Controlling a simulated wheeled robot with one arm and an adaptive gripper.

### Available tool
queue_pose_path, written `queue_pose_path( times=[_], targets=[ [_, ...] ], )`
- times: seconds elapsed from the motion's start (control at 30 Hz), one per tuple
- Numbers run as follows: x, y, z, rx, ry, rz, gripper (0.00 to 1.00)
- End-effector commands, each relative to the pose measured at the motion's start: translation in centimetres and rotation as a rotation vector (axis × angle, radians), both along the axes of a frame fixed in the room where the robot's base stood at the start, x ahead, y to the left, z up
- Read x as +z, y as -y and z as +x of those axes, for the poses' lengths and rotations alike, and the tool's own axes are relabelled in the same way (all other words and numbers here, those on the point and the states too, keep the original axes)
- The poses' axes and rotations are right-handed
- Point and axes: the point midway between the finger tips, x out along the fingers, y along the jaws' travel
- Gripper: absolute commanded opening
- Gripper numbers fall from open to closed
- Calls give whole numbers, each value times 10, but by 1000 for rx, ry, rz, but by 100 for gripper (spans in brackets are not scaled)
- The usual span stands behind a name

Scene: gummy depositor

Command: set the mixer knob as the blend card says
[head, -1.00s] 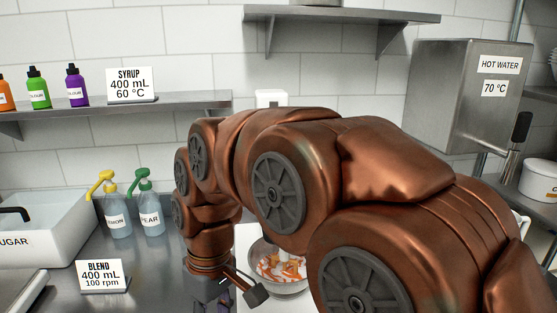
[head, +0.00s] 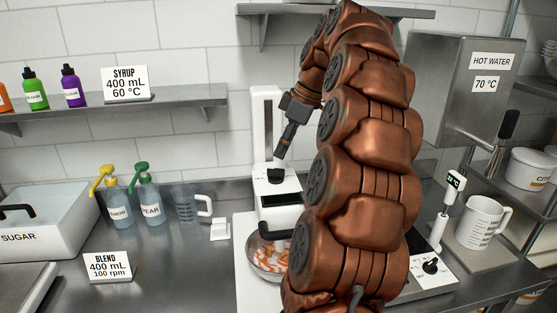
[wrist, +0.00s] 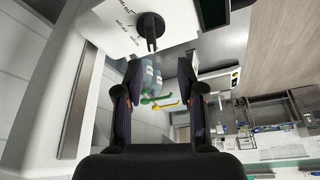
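The blend card (head: 107,268) stands on the counter at left and reads 400 mL, 100 rpm. The white mixer (head: 265,110) stands at the centre, over a metal bowl (head: 253,263) with orange and white contents. Its black mixer knob (head: 275,177) sits on the head's upper face. In the wrist view the knob (wrist: 151,27) has a raised grip bar and a printed scale beside it, too small to read surely. My gripper (head: 282,153) points down just above the knob. In the wrist view my gripper (wrist: 160,68) has its fingers apart with nothing between them, the knob beyond the tips.
My arm hides part of the mixer and counter. A clear jug (head: 186,205) and two pump bottles (head: 150,208) stand left of the mixer. At right are a hotplate knob (head: 432,267), a thermometer (head: 440,225), a measuring jug (head: 480,224) and the hot water tank (head: 470,110).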

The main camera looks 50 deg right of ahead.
Motion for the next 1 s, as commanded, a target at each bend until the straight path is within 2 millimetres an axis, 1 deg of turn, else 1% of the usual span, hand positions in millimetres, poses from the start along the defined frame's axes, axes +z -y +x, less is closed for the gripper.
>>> queue_pose_path(
  times=[0.03, 0.1, 0.2, 0.37, 0.67, 1.0],
  targets=[
    [3, 8, -2, -1, 6, -5, 39],
    [4, 14, -4, 4, 11, -8, 39],
    [4, 16, -5, 6, 14, -10, 39],
    [-1, 14, -3, 8, 15, -9, 39],
    [-21, 10, 4, 6, 14, -8, 39],
    [-47, 4, 14, 8, 11, -6, 39]
  ],
)
